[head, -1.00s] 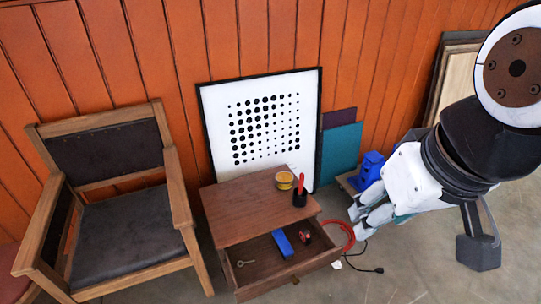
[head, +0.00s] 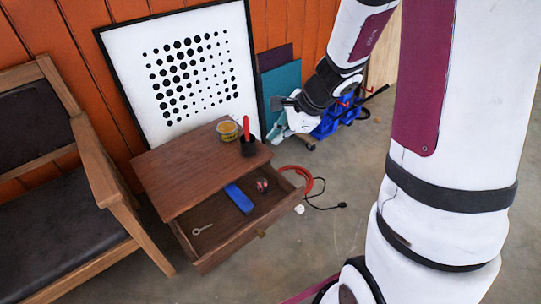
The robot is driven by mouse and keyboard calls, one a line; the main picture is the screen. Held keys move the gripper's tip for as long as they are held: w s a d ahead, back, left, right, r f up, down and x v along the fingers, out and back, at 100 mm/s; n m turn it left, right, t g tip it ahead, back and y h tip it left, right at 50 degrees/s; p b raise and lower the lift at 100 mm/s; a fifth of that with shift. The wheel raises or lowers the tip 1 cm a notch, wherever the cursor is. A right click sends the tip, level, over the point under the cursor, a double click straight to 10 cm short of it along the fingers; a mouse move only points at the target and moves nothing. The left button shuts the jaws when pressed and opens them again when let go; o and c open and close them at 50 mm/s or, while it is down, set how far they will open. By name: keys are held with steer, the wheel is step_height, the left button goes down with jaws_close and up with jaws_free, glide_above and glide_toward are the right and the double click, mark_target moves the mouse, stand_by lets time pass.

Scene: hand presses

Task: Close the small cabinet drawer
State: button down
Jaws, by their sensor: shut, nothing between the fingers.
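The small wooden cabinet (head: 180,168) stands against the wall. Its drawer (head: 222,255) is pulled out toward the front, with a small brass knob (head: 262,235) on its front panel. In the drawer lie a blue block (head: 239,198), a key-like metal item (head: 203,230) and a small red and dark item (head: 262,185). My gripper (head: 277,133) is shut and empty, just right of the cabinet's back right corner, apart from the drawer front. My arm covers the right side of the view.
A yellow tin (head: 228,131) and a dark cup with a red-handled tool (head: 249,146) stand on the cabinet top. A wooden chair (head: 112,190) is close on the left. A red cable (head: 305,178) and black cord lie right of the drawer. Floor in front is clear.

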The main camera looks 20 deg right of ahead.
steer(key=s+d+f+m+g+h+b, duration=0.15)
steer(key=d+f+m+b, duration=0.4)
steer(key=f, duration=0.95)
steer(key=s+d+f+m+g+h+b, duration=0.15)
steer(key=d+f+m, duration=0.6)
steer(key=f, duration=0.75)
steer(key=w+f+t+b, duration=0.1)
steer(key=w+f+b, duration=0.2)
steer(key=w+f, duration=0.3)
steer(key=shift+w+a+f+n, duration=0.15)
steer(key=shift+a+f+n, duration=0.25)
steer(key=shift+f, duration=1.2)
